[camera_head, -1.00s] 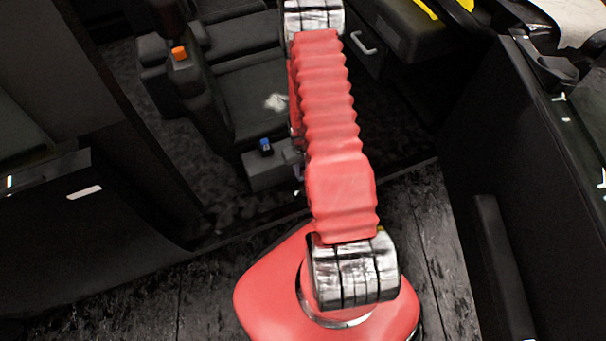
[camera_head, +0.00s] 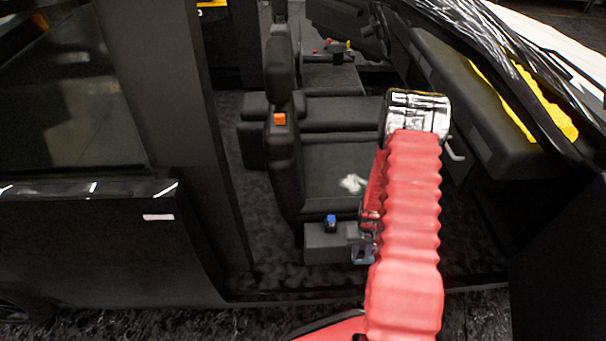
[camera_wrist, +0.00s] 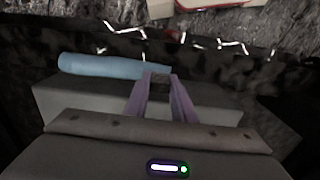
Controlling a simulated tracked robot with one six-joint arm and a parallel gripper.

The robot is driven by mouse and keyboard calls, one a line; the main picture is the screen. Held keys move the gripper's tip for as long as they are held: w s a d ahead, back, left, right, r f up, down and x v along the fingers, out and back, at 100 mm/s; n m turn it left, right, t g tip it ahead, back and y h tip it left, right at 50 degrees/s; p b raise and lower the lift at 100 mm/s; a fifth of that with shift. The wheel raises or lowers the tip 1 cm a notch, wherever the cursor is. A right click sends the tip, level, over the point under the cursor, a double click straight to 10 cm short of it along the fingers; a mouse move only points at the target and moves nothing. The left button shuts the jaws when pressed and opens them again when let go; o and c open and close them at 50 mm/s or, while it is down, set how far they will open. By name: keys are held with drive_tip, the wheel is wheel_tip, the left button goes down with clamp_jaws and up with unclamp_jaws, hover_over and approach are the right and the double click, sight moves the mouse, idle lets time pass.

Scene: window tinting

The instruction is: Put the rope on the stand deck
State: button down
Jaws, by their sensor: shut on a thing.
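My gripper (camera_wrist: 160,84) shows in the wrist view with its two purple fingers shut on a small dark thing (camera_wrist: 159,80). Most of that thing is hidden, and I cannot tell whether it is the rope. In the head view my gripper (camera_head: 362,254) is low, at the right end of a grey box by the car seat; its fingertips are not clear there. A white crumpled thing (camera_head: 353,183) lies on the seat; it is too small to identify. I cannot make out a stand deck for certain in either view.
The grey box (camera_head: 322,247) bears a small blue thing (camera_head: 331,222); in the wrist view a light blue cylinder (camera_wrist: 100,64) lies behind the fingers. The black seat (camera_head: 328,160) has an orange buckle (camera_head: 280,119). The door frame (camera_head: 165,100) stands at the left.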

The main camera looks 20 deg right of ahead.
drive_tip(key=w+a+r+n, duration=0.1)
drive_tip(key=w+a+r, duration=0.3)
drive_tip(key=w+r, duration=0.45)
drive_tip(key=w+a+r, duration=0.2)
drive_tip(key=a+r, duration=0.4)
drive_tip(key=r, duration=0.3)
drive_tip(key=w+a+r+n, duration=0.1)
drive_tip(key=w+a+r, duration=0.1)
drive_tip(key=a+r, duration=0.4)
drive_tip(key=w+a+r+n, duration=0.1)
drive_tip(key=a+r, duration=0.5)
drive_tip(key=r, duration=0.6)
drive_tip(key=shift+w+a+r, duration=0.25)
drive_tip(key=shift+w, duration=0.5)
